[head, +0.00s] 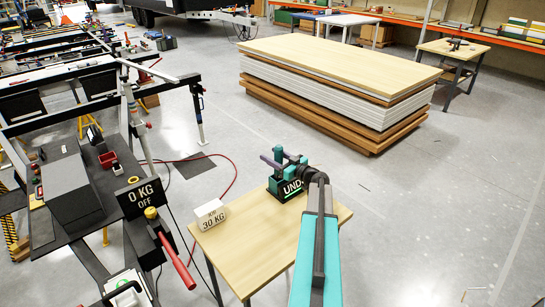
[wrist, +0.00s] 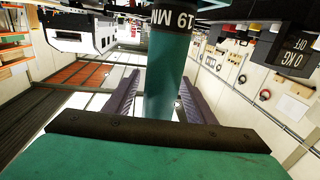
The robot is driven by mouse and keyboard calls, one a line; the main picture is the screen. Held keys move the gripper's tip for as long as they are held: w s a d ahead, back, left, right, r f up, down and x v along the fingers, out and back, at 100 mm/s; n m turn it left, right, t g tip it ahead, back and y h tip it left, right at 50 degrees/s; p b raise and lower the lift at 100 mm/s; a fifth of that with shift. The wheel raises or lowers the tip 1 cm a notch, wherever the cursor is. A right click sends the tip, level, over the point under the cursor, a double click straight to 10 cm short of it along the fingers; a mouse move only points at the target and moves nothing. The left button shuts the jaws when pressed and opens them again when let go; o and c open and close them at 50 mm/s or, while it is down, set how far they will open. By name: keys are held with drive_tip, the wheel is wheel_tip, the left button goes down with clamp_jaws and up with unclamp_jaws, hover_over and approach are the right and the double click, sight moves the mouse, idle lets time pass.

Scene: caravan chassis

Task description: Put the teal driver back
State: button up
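The teal driver is a round teal shaft (wrist: 165,85) with a black band reading 19 MM in the wrist view. It runs between the two purple fingers of my gripper (wrist: 160,88), which appear closed on it near their tips. In the head view my gripper (head: 280,160) is over the far part of the small wooden table (head: 240,245). A little teal of the driver (head: 278,153) shows between the fingers there. A black and teal block (head: 286,190) with the letters UND is just below; my arm hides part of it.
A white block marked 30 KG (head: 210,215) is on the small table's left. A black sign reading 0 KG OFF (head: 141,198) and a red-handled lever (head: 178,262) stand further left. A panel stack (head: 335,90) is behind; the floor at right is clear.

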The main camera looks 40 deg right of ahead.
drive_tip(key=shift+s+f, duration=0.1)
drive_tip(key=s+b, duration=0.4)
drive_tip(key=s, duration=0.9)
drive_tip(key=shift+s+d, duration=0.25)
drive_tip(key=shift+s, duration=0.1)
idle(0.7)
